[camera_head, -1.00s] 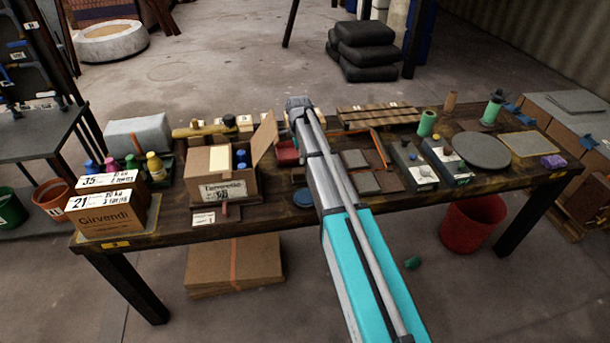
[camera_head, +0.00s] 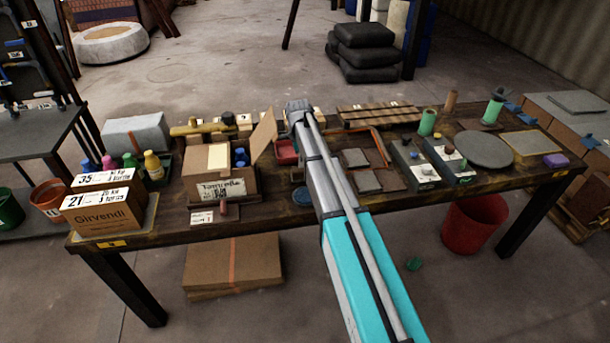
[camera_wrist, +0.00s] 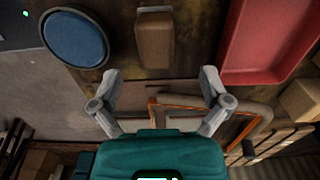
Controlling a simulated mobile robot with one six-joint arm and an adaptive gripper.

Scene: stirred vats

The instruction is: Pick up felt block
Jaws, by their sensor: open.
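A brown block (camera_wrist: 154,40), which looks like the felt block, lies on the dark wooden table in the wrist view. It is at the top middle, just beyond my fingertips and roughly centred between them. My gripper (camera_wrist: 160,75) is open, with its two grey fingers spread wider than the block and nothing between them. I cannot tell the height of the fingers above the block. In the head view my own arm hides the gripper and the block.
A blue round dish (camera_wrist: 75,38) lies left of the block and a red tray (camera_wrist: 268,40) lies right of it. An orange-framed tool (camera_wrist: 262,112) lies near the right finger. The workbench (camera_head: 270,222) also holds cartons, bottles and grey switch boxes.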

